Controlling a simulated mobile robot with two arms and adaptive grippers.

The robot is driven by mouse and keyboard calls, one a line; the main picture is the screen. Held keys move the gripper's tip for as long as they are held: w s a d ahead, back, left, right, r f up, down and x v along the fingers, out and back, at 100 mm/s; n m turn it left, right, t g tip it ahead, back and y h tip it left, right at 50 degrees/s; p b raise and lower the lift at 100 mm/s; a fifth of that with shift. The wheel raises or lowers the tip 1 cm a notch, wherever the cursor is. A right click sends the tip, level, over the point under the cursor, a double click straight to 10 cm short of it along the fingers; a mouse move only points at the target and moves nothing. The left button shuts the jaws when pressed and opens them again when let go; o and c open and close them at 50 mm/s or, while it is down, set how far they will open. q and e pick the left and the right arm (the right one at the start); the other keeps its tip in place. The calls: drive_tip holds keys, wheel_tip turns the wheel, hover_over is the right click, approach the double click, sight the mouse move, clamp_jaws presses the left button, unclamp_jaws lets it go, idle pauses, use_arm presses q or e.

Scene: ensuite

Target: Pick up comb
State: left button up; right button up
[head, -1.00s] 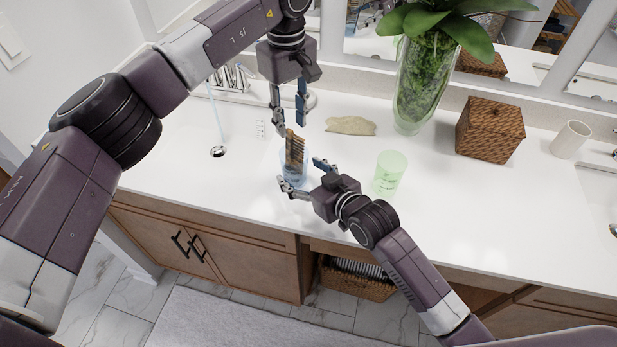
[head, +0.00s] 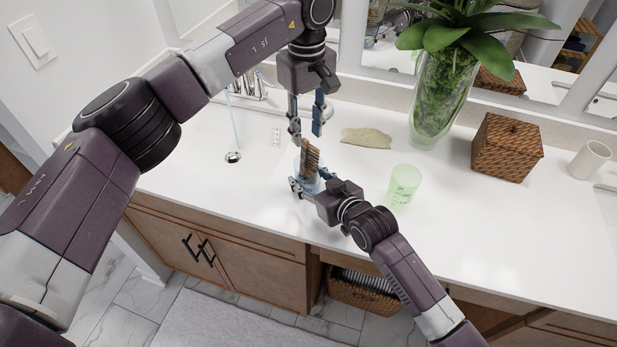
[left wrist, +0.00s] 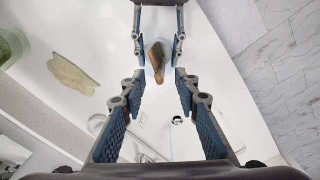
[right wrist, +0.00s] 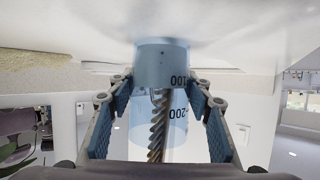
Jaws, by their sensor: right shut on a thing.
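A brown comb (head: 311,157) stands upright, slightly tilted, in a clear bluish measuring cup on the counter. In the right wrist view the cup (right wrist: 160,65) shows the marks 100 and 200, and the comb's twisted-looking part (right wrist: 158,125) shows inside it. My right gripper (head: 309,184) is shut on the cup from the front, a finger on each side. My left gripper (head: 307,135) points down just above the comb's top, open and empty. In the left wrist view the comb (left wrist: 157,56) lies between and beyond its spread fingers.
A green cup (head: 404,186) stands right of my right gripper. A beige stone-like piece (head: 366,138) lies behind. A plant vase (head: 438,100), wicker box (head: 506,147) and white cup (head: 589,160) stand farther right. The sink drain (head: 233,157) is left. The front counter is clear.

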sight(309, 160)
use_arm(q)
drive_tip(key=o, duration=0.8)
drive_tip(key=shift+s+a+r+n+g+h, duration=0.15)
drive_tip(key=shift+a+n+h, duration=0.1)
drive_tip(key=shift+n, duration=0.2)
drive_tip(key=shift+s+a+n+g+h, duration=0.15)
drive_tip(key=shift+n+h, duration=0.1)
drive_tip(key=shift+n, duration=0.2)
drive_tip(key=s+d+n+g+h, duration=0.3)
drive_tip(key=s+d+n+h, duration=0.3)
drive_tip(key=s+d+h, duration=0.5)
drive_tip(key=w+a+n+t+h, duration=0.2)
drive_tip(key=a+n+t+h, duration=0.2)
drive_tip(key=a+n+t, duration=0.35)
drive_tip(key=w+a+n+t+h, duration=0.3)
drive_tip(key=a+n+t, duration=0.4)
drive_tip(key=a+n, duration=0.1)
wheel_tip(309, 160, down, 10)
drive_tip(key=s+a+m+t+y, duration=0.1)
drive_tip(key=s+m+t+y, duration=0.2)
drive_tip(key=y, duration=0.4)
drive_tip(key=shift+n, duration=0.25)
drive_tip(key=x, duration=0.6)
drive_tip(key=shift+w, duration=0.45)
drive_tip(key=shift+x, duration=2.55)
